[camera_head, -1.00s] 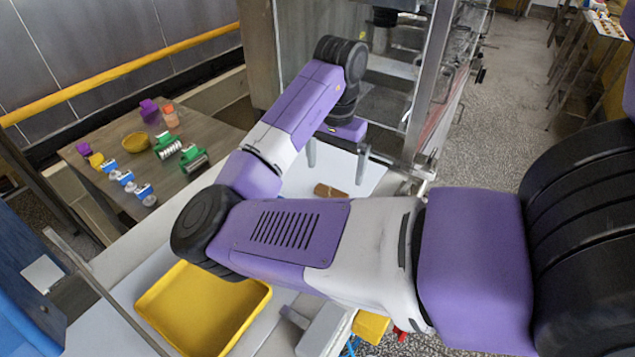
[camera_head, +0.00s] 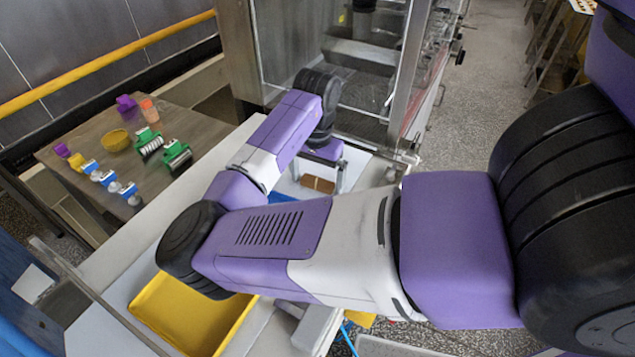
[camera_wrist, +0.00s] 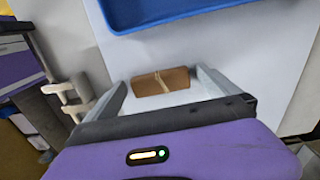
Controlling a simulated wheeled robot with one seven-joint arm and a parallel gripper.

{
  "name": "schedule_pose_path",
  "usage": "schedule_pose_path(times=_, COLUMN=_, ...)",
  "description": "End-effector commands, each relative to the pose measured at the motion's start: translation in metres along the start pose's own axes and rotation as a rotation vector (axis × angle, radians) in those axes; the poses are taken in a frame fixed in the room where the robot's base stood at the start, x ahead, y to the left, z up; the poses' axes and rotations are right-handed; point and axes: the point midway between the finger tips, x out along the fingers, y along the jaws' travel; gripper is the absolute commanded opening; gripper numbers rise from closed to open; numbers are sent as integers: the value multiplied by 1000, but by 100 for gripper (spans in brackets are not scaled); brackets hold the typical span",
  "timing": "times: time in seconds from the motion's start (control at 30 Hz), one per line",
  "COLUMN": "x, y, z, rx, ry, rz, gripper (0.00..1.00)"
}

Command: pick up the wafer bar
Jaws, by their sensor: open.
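The wafer bar (camera_head: 318,184) is a small brown block lying on the white surface in front of the glass-walled machine. In the wrist view the wafer bar (camera_wrist: 161,81) lies between the two grey fingers, with a pale line across its top. My gripper (camera_head: 318,180) is open above the bar, one finger to each side of it. It also shows in the wrist view (camera_wrist: 160,88). I cannot tell how far the fingertips are above the surface.
A blue tray (camera_wrist: 165,12) lies beyond the bar in the wrist view. A yellow tray (camera_head: 160,296) is at the lower left. A side table (camera_head: 185,127) holds several small tools and a yellow bowl (camera_head: 116,140). The machine's glass wall and frame (camera_head: 402,80) stand behind my gripper.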

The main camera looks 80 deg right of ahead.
Motion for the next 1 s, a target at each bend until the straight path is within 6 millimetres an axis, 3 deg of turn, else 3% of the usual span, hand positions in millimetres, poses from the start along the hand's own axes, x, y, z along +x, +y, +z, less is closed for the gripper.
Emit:
schedule_pose_path(times=0.07, x=0, y=0, z=0, rx=0, ry=0, rz=0, gripper=100)
schedule_pose_path(times=0.3, x=0, y=0, z=0, rx=0, ry=0, rz=0, gripper=54)
schedule_pose_path(times=0.67, x=-8, y=0, z=0, rx=0, ry=1, rz=0, gripper=54)
schedule_pose_path(times=1.0, x=-70, y=-1, z=-1, rx=1, ry=2, rz=-2, gripper=54)
